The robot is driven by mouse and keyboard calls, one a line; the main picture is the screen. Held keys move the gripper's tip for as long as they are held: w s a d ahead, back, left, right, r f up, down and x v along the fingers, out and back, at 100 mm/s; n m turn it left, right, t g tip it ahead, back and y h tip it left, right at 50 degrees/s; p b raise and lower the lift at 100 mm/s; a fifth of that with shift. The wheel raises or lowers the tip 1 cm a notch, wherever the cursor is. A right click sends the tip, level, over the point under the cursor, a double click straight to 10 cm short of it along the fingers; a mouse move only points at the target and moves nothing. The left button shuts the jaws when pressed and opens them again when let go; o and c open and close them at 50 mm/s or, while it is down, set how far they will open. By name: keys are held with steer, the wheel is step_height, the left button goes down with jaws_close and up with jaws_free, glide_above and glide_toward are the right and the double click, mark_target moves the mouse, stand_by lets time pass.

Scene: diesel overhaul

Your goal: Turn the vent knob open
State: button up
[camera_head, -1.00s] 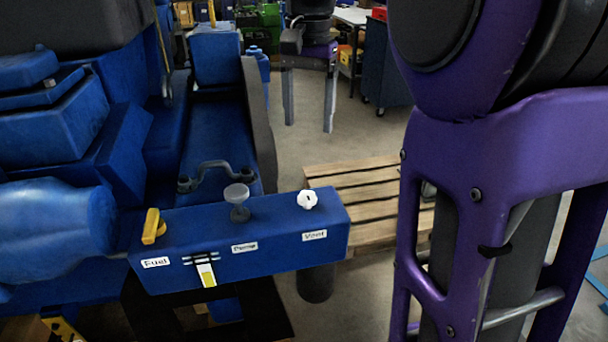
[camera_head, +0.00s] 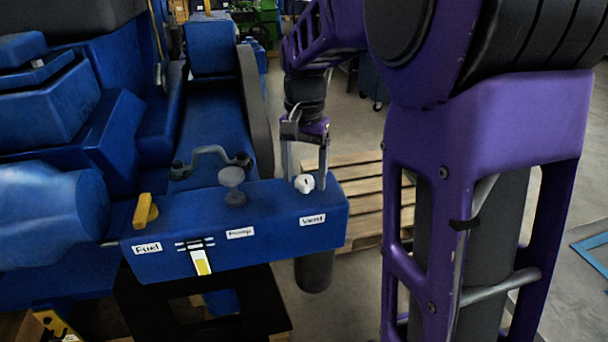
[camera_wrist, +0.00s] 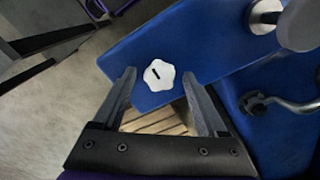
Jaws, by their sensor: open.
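The white lobed vent knob (camera_head: 304,183) sits on top of the blue box (camera_head: 270,215) at its right end, above a label reading "Vent". In the wrist view the knob (camera_wrist: 158,75) shows a short dark mark on its face. My gripper (camera_head: 307,178) points down at the knob with one finger to each side of it in the head view. In the wrist view my gripper (camera_wrist: 158,82) is open, and the knob lies between and slightly beyond the fingertips. I cannot tell whether either finger touches it.
A grey pump knob (camera_head: 232,180) stands left of the vent knob. A yellow fuel lever (camera_head: 145,210) is at the box's left end. A grey bent handle (camera_head: 212,158) lies behind the box. A wooden pallet (camera_head: 365,185) is on the floor behind right.

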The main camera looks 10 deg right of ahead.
steer(key=shift+f, duration=0.1)
jaws_close()
stand_by(0.4)
steer(key=shift+n, duration=0.3)
steer(key=n+p, duration=0.2)
steer(key=n, duration=0.1)
steer(key=shift+r+n, duration=0.2)
steer(key=shift+n, duration=0.1)
steer(key=n+p, duration=0.2)
steer(key=n, duration=0.2)
steer(key=n+p, duration=0.1)
steer(key=n, duration=0.4)
steer(key=shift+d+p, duration=0.1)
steer(key=shift+p, duration=0.3)
steer(key=shift+f+n+p, duration=0.1)
steer(key=shift+n+p, duration=0.65)
steer(key=shift+n, duration=1.55)
